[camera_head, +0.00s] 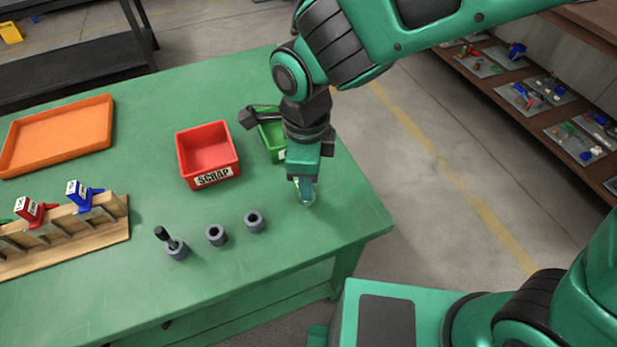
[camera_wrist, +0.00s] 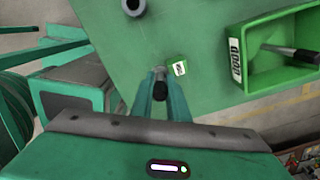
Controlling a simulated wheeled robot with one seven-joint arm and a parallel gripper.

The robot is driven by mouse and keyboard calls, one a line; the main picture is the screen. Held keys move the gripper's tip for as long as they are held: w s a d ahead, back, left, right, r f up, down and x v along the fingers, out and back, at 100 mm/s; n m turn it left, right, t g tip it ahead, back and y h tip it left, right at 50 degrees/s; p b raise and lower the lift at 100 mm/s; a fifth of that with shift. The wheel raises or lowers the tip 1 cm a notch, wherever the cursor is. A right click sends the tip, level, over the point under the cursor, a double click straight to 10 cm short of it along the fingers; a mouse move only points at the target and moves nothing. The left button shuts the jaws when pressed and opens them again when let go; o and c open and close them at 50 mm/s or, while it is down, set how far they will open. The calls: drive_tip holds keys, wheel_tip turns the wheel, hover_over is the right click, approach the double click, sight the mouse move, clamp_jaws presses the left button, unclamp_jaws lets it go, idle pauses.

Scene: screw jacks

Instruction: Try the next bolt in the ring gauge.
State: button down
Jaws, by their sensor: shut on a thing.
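My gripper (camera_head: 306,192) points down near the table's right edge. In the wrist view its fingers (camera_wrist: 160,82) are shut on a dark-headed bolt (camera_wrist: 160,91). A grey round piece (camera_wrist: 160,70) shows at the fingertips, perhaps the ring gauge; I cannot tell whether the bolt is in it or above it. A small green block with a white label (camera_wrist: 179,66) is right beside it. Two grey holders, the middle one (camera_head: 216,237) and the right one (camera_head: 254,222), are empty.
A red SCRAP bin (camera_head: 208,178) stands left of my gripper. A green bin (camera_head: 271,140) is partly hidden behind my arm; in the wrist view a bolt (camera_wrist: 290,51) lies in it. An orange tray (camera_head: 58,136) and a wooden rack (camera_head: 65,240) are further left.

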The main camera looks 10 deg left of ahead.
idle(0.3)
drive_tip(key=shift+r, duration=3.25)
